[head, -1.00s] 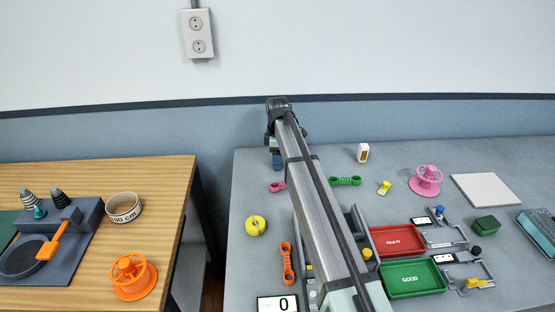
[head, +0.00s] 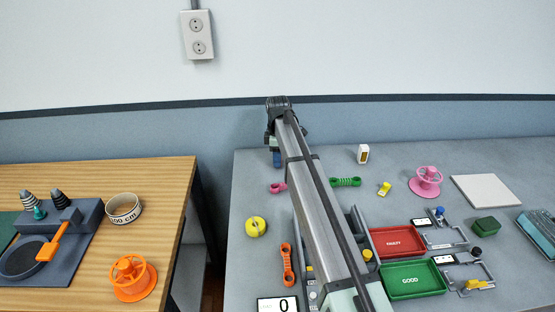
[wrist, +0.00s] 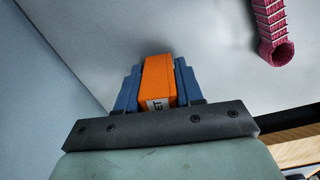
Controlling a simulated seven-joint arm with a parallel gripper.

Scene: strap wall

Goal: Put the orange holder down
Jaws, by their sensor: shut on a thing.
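The orange holder (wrist: 158,78) is a block with a white label partly reading "ET". It sits between the blue fingers of my gripper (wrist: 158,88) in the wrist view, and the gripper is shut on it. In the head view my gripper (head: 277,158) is at the back left of the grey table (head: 330,160), close to the wall. The holder is hidden there behind my arm and gripper. I cannot tell whether it touches the table.
A pink link (head: 278,187) lies just in front of my gripper; a pink ribbed part (wrist: 270,30) shows in the wrist view. A green link (head: 345,181) lies to the right, a yellow disc (head: 255,226) nearer. The wall (head: 235,135) is close behind.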

